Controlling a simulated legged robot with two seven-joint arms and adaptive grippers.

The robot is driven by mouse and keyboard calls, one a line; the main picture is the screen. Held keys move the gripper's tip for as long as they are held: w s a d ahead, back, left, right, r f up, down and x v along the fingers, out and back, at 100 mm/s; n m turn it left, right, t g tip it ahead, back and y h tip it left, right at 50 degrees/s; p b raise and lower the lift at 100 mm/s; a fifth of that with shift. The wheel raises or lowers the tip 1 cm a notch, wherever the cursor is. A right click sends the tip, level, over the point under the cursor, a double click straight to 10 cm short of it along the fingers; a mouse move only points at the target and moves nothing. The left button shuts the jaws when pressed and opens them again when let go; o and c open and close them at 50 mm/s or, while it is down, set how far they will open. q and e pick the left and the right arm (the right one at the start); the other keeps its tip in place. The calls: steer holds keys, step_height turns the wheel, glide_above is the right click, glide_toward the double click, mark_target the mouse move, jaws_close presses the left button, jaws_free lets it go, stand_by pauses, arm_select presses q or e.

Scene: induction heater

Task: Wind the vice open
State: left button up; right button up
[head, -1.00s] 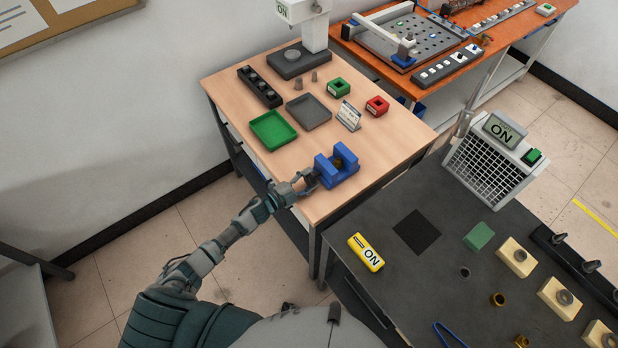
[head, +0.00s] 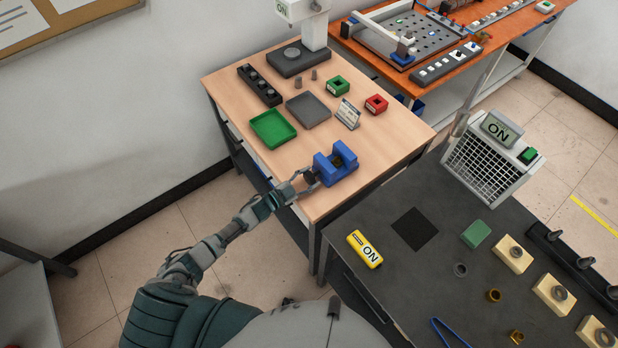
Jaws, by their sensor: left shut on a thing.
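The blue vice (head: 337,165) sits at the front right edge of the light wooden table. A small brownish thing shows between its jaws, too small to name. My left gripper (head: 310,179) is at the vice's left end, shut on the dark vice handle there. The fingers hide most of the handle. My right gripper is not in view.
The wooden table (head: 375,135) also holds a green tray (head: 272,129), a grey tray (head: 308,110), a small sign (head: 347,114), and green and red blocks. The dark bench (head: 385,297) with a yellow ON device (head: 365,249) stands close at the right.

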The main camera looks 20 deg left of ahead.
arm_select(q)
steer(key=shift+a+f, duration=0.1)
steer(key=shift+f, duration=0.2)
steer(key=o, duration=1.1)
steer(key=shift+o, duration=0.2)
steer(key=shift+w, duration=0.1)
steer(key=v, duration=1.2)
steer(key=shift+a, duration=0.2)
steer(key=shift+f, duration=0.1)
